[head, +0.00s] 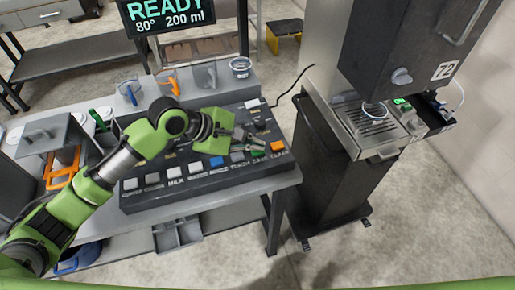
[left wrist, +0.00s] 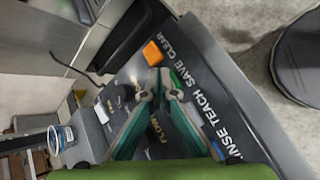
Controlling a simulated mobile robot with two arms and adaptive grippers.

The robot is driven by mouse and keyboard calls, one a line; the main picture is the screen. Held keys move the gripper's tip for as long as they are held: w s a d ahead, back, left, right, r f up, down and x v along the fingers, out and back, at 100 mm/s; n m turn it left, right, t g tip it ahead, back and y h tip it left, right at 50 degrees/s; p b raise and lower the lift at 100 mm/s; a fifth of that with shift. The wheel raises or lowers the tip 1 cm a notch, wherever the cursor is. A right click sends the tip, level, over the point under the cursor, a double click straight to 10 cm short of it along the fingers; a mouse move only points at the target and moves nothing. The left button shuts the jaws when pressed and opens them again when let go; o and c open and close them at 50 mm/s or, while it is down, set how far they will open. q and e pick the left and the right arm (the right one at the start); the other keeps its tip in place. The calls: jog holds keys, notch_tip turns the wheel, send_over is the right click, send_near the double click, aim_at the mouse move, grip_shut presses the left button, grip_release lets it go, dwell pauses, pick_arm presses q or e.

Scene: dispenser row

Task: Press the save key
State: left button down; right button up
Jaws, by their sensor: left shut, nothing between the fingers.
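The save key is green and sits on the dark key panel (head: 205,179), between a grey key and the orange clear key (head: 278,147). In the head view the green save key (head: 258,154) shows just below my left gripper's tips. My left gripper (head: 254,141) is shut and empty, reaching over the panel from the left. In the left wrist view its fingertips (left wrist: 162,88) are right beside the green save key (left wrist: 177,77), which they partly cover. I cannot tell whether they touch it. The orange key (left wrist: 152,53) lies just beyond. My right gripper is not in view.
A display (head: 168,12) reads READY, 80°, 200 ml. A blue key (head: 216,162) and several grey keys line the panel's front. Clear bins and a cup (head: 240,67) stand behind. A dark machine marked 72 (head: 400,50) stands to the right, across a floor gap.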

pick_arm(q)
jog(key=shift+f, duration=0.4)
dwell(0.4)
jog(key=shift+r+p, duration=0.9)
jog(key=shift+p, duration=0.75)
notch_tip(320, 180, up, 5)
jog(key=p, duration=0.7)
jog(key=shift+r, duration=0.1)
